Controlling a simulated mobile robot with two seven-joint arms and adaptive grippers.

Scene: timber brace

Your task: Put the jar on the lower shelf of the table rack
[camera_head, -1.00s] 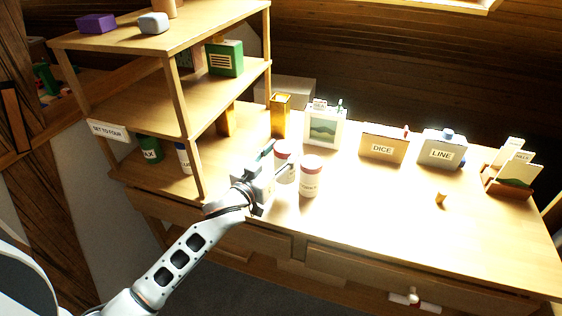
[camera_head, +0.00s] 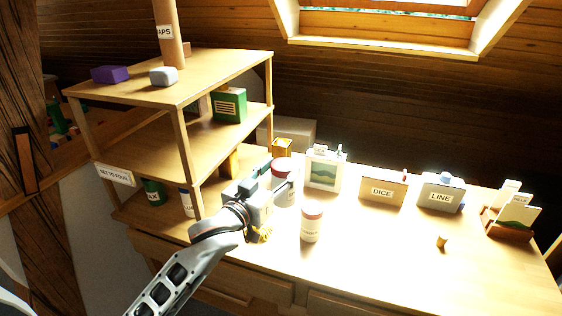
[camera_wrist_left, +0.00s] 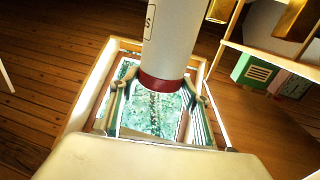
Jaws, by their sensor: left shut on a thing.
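A white jar with a red lid (camera_head: 284,182) is held in my left gripper (camera_head: 270,186), which is shut on it, just right of the rack's front post. It seems lifted off the tabletop. In the left wrist view the jar's white body and red band (camera_wrist_left: 165,82) sit between my fingers. The wooden table rack (camera_head: 182,135) stands at the left; its lower shelf (camera_head: 150,222) bears a green jar (camera_head: 154,192) and a white-and-blue container (camera_head: 187,203). My forearm and gripper hide part of the shelf's right side. My right gripper is out of view.
A second white jar with a red lid (camera_head: 311,226) stands on the table close to my gripper. Behind are a gold box (camera_head: 282,147), a picture box (camera_head: 324,172), a DICE box (camera_head: 382,191) and a LINE box (camera_head: 440,196). The table's front right is mostly clear.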

